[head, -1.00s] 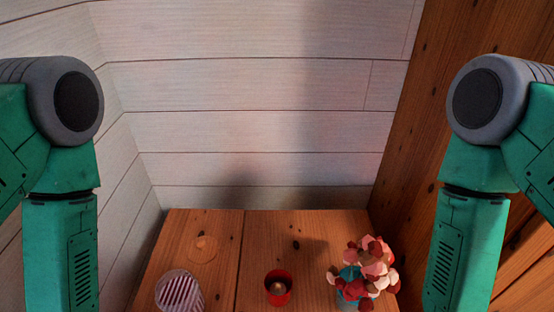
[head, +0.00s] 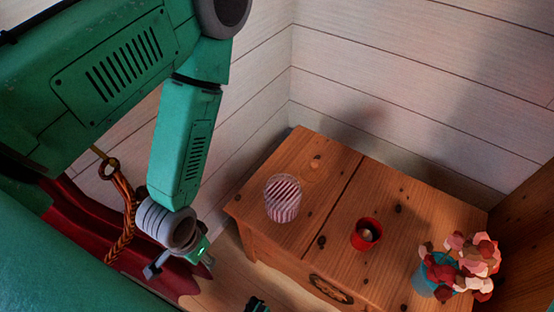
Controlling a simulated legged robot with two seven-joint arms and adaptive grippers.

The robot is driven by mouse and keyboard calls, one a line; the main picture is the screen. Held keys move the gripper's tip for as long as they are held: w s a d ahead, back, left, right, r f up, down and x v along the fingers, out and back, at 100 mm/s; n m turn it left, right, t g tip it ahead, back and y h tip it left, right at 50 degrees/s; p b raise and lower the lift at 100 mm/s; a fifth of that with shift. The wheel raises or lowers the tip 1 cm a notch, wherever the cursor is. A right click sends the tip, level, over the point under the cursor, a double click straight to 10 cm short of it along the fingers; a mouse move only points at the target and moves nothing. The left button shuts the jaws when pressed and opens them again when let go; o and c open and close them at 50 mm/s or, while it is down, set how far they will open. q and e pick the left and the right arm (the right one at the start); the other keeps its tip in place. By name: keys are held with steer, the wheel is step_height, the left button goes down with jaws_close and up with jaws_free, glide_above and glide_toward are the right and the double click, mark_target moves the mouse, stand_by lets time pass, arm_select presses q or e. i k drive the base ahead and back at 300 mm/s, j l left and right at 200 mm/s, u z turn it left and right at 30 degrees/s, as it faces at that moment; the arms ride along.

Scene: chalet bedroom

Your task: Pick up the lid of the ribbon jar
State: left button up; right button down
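The ribbon jar (head: 283,198), clear with red and white stripes, stands upright on the left part of the wooden chest top. I cannot make out its lid clearly at its top. My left gripper (head: 190,262) hangs low at the left, in front of and below the chest top, apart from the jar. A small dark piece at the bottom edge may be a gripper part. My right arm is not clearly visible.
On the wooden chest (head: 335,216) stand a red cup (head: 366,234) with something round inside and a blue pot of red and pink flowers (head: 458,265) at the right. White plank walls close off the back. A braided cord (head: 123,205) hangs at the left.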

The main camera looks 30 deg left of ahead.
mark_target(310, 171)
steer(key=k+l+u, duration=0.1)
steer(key=u, duration=0.25)
steer(key=k+u, duration=0.25)
steer(key=u, duration=0.15)
